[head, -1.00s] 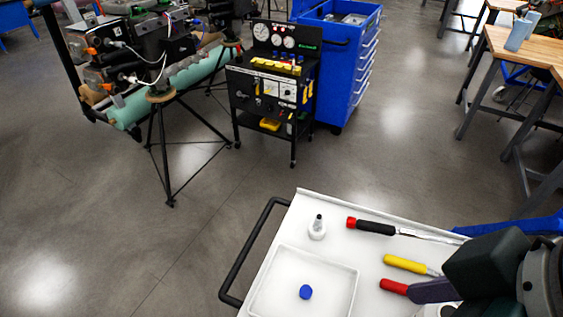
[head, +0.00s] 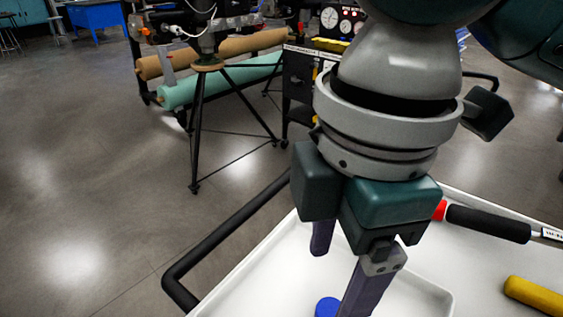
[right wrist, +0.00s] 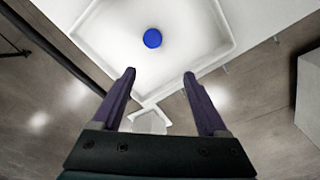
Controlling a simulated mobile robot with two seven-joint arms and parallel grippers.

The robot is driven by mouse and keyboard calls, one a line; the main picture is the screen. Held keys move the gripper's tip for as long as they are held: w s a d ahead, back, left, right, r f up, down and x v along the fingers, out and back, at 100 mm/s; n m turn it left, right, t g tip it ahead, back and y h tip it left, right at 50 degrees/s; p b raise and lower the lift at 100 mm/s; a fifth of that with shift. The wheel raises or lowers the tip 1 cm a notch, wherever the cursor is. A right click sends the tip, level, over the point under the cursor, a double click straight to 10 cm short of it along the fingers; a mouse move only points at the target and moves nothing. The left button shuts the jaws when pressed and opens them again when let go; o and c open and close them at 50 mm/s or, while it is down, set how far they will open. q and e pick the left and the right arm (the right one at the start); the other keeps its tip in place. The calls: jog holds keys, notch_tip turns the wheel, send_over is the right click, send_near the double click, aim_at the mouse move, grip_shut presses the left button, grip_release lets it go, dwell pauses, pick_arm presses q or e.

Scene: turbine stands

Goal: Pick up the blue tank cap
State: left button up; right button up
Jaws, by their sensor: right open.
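The blue tank cap (head: 327,307) lies in a shallow white tray (head: 425,284) on the white cart, at the bottom of the head view and partly cut off by a finger and the frame edge. In the right wrist view the cap (right wrist: 152,38) is whole, with bare tray around it. My right gripper (head: 345,266) reaches down over the tray, its purple fingers apart and empty. In the right wrist view the cap lies beyond the open fingertips (right wrist: 160,74), roughly centred between them and not touching. My left gripper is not in view.
A red-and-black handled tool (head: 487,223) and a yellow-handled tool (head: 535,296) lie on the cart right of the tray. A black cart handle (head: 225,238) runs along the left side. A tripod stand (head: 198,125) stands behind on open floor.

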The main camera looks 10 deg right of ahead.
jog(key=shift+w+d+f+h+b, duration=0.15)
jog(key=shift+w+d+f+b, duration=0.15)
jog(key=shift+f, duration=0.3)
jog(key=shift+w+d+f+h+b, duration=0.15)
jog(key=shift+w+d+f+b, duration=0.15)
jog(key=shift+f, duration=0.25)
send_over(331, 310)
jog(key=f, duration=0.4)
jog(key=shift+s+a, duration=0.25)
jog(key=shift+s, duration=0.15)
jog(key=f, duration=0.1)
jog(key=f+b, duration=0.1)
jog(key=f, duration=0.1)
jog(key=f+b, duration=0.1)
jog(key=f, duration=0.1)
jog(key=shift+w+d+f, duration=0.2)
jog(key=shift+w+d, duration=0.05)
jog(key=shift+w, duration=0.15)
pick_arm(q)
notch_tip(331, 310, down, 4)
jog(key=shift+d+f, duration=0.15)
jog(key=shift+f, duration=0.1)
pick_arm(e)
grip_shut()
